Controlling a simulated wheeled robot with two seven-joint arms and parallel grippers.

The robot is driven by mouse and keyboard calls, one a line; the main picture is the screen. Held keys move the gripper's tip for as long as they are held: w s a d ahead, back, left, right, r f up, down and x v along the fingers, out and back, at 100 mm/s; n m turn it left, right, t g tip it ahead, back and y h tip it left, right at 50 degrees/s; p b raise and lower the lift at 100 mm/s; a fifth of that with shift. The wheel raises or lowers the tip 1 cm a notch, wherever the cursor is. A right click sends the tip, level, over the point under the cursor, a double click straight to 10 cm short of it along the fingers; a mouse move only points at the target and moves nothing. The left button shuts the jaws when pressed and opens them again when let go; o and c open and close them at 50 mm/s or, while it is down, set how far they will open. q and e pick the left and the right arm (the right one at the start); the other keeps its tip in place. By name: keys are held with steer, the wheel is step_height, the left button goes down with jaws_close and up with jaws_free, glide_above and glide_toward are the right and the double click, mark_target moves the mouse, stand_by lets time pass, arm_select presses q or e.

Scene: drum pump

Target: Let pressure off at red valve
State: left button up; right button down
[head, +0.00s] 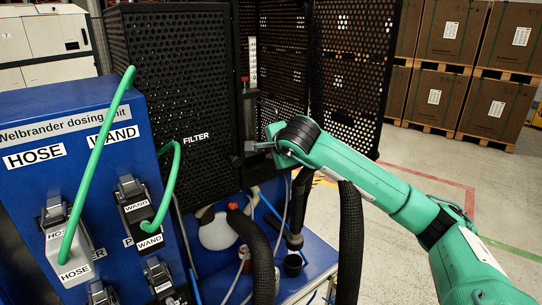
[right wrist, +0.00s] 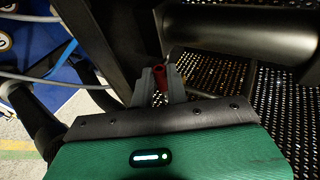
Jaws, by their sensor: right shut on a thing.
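The red valve (right wrist: 159,76) shows in the right wrist view as a small red piece between the grey fingertips. My right gripper (right wrist: 158,90) is shut on it. In the head view my right gripper (head: 254,147) reaches in from the right to the narrow gap beside the black perforated filter housing (head: 185,85). There the valve itself cannot be made out behind the gripper. My left gripper is not in view.
The blue dosing unit (head: 35,185) with HOSE and WAND plugs and green hoses stands at the left. An open perforated door (head: 350,70) stands behind my right arm. Black hoses and a white container (head: 217,232) sit below. Floor at the right is clear, before stacked boxes (head: 450,30).

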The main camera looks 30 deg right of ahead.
steer(key=shift+f, duration=0.2)
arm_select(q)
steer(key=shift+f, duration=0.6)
arm_select(e)
steer(key=c, duration=1.4)
jaws_free()
